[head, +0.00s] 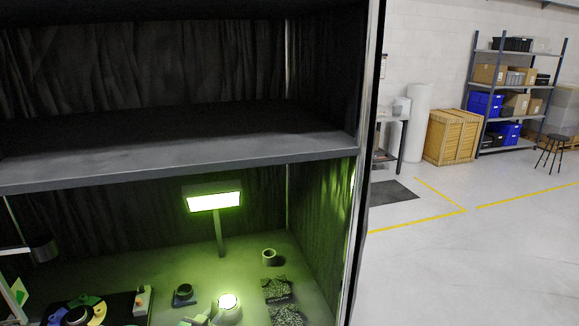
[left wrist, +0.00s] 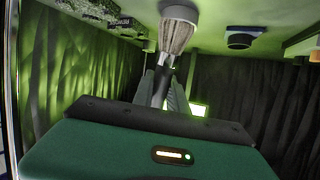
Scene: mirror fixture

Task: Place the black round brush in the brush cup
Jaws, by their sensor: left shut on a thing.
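My left gripper (left wrist: 163,88) is shut on the black round brush (left wrist: 175,40), whose dark handle sits between the fingers and whose grey-brown bristles point away from the gripper. The bristle end meets or overlaps a pale round piece (left wrist: 180,12); I cannot tell whether they touch. In the head view, a brightly lit round piece (head: 228,302) shows at the bottom edge, where little of my gripper can be made out. My right gripper is not in view.
A lit lamp (head: 214,202) stands at the back. A dark round piece on a blue base (head: 184,293) is left of the bright piece. Dark patterned pads (head: 276,288) lie at right. A shelf (head: 180,165) spans above; curtained walls enclose the booth. Floor around the cup is clear.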

